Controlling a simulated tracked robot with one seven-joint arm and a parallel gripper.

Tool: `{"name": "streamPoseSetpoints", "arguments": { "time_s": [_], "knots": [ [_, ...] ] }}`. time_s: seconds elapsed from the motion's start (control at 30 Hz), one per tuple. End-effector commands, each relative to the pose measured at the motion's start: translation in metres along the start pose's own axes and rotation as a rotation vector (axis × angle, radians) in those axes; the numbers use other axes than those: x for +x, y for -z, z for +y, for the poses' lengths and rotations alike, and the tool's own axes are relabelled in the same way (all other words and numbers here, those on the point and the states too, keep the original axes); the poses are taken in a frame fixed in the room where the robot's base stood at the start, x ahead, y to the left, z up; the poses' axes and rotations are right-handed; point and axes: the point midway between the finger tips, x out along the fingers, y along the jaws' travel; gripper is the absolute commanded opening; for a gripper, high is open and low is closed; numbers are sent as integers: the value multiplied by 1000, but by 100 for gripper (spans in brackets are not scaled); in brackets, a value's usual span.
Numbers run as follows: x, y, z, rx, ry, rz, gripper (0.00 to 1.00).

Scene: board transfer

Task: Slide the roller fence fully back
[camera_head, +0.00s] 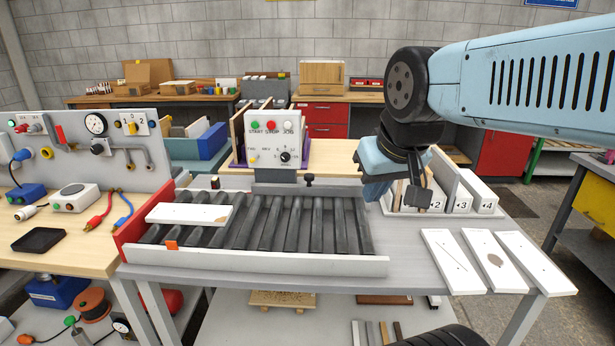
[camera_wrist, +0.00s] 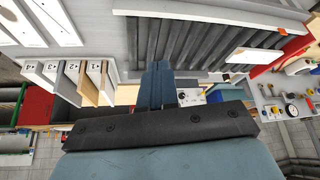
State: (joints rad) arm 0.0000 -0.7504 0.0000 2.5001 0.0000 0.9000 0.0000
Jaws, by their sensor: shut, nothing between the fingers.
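The roller bed (camera_head: 262,222) lies on the grey bench, with dark rollers side by side; it also shows in the wrist view (camera_wrist: 195,42). A long white rail (camera_head: 270,262) runs along its front edge, with an orange tab (camera_head: 172,245) near its left end. A grey back piece with a black knob (camera_head: 308,180) stands at the rear edge. I cannot tell for sure which of these is the fence. My gripper (camera_head: 392,190) is right of the knob, apart from it, above the bench's rear right. In the wrist view its blue fingers (camera_wrist: 157,85) are together and empty.
A white board (camera_head: 190,214) lies on the rollers at left, by the red end plate (camera_head: 143,225). A control box (camera_head: 274,140) stands behind. Numbered slots (camera_head: 462,195) stand right of my gripper. Several white boards (camera_head: 495,262) lie at the bench's right.

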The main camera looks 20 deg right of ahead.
Motion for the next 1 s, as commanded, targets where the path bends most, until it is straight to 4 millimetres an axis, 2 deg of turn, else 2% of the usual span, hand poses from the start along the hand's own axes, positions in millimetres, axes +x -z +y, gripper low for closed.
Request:
{"name": "streamPoseSetpoints", "arguments": {
  "time_s": [0.2,0.37,0.53,0.67,0.8,1.0],
  "knots": [
    [2,4,-2,20,16,1,0],
    [19,28,-17,144,96,9,0],
    [51,74,-30,398,217,28,0],
    [80,109,-31,624,282,45,0],
    [114,144,-23,878,318,65,0],
    [164,177,0,1206,311,98,0]
  ]
}}
